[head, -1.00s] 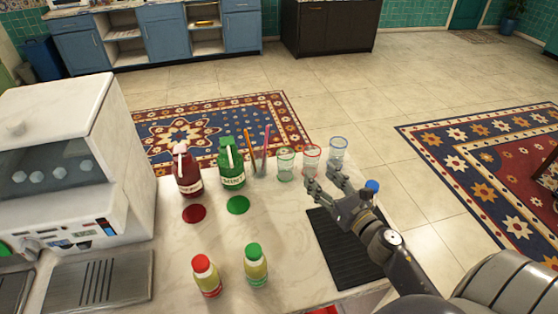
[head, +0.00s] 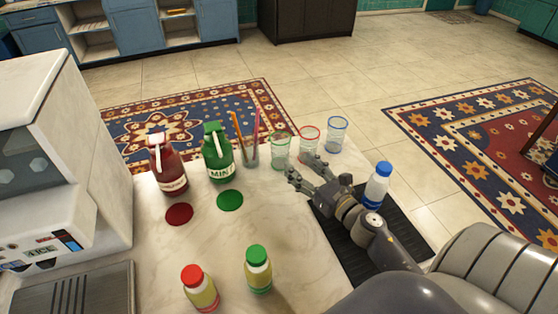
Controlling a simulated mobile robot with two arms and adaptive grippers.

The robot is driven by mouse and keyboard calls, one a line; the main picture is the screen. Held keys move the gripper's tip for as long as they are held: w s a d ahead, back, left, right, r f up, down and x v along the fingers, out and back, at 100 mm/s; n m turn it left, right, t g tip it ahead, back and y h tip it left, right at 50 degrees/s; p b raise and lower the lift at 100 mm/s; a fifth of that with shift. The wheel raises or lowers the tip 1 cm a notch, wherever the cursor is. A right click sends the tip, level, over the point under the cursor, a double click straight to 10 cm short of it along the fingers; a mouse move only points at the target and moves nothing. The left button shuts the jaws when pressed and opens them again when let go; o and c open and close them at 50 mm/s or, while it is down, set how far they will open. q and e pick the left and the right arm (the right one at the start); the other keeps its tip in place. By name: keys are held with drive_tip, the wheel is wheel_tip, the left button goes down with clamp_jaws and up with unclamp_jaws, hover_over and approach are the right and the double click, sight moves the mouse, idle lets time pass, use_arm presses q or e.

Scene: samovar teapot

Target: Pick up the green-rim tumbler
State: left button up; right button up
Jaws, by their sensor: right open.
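The green-rim tumbler (head: 280,148) stands upright on the marble counter, a clear glass with a green rim. The red-rim tumbler (head: 309,138) is just right of it, and the blue-rim tumbler (head: 337,134) is farther right. My right gripper (head: 292,174) is open and empty, its fingers on the near side of the green-rim tumbler. I cannot tell whether a finger touches the glass. The gripper's fingers are close below the red-rim tumbler in the picture. My left gripper is not in view.
Straws in a glass holder (head: 249,150) stand close left of the green-rim tumbler, with the green mint bottle (head: 217,153) and red bottle (head: 168,165) beyond. A blue-capped bottle (head: 377,186) stands right of my right arm on the black mat (head: 405,236). Small bottles stand nearer.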

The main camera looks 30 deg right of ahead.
sight(286, 156)
drive_tip(key=shift+f+b, duration=0.35)
drive_tip(key=shift+f, duration=0.3)
drive_tip(key=shift+w, duration=0.1)
drive_tip(key=shift+w+r, duration=0.1)
drive_tip(key=shift+w, duration=0.25)
drive_tip(key=w+p, duration=0.1)
drive_tip(key=w, duration=0.2)
drive_tip(key=shift+w+a, duration=0.1)
drive_tip(key=shift+w, duration=0.2)
drive_tip(key=shift+w+f+p, duration=0.2)
drive_tip(key=shift+w+p, duration=0.75)
drive_tip(key=shift+w, duration=2.25)
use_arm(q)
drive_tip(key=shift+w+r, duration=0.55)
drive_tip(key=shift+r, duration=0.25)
use_arm(e)
drive_tip(key=c, duration=0.8)
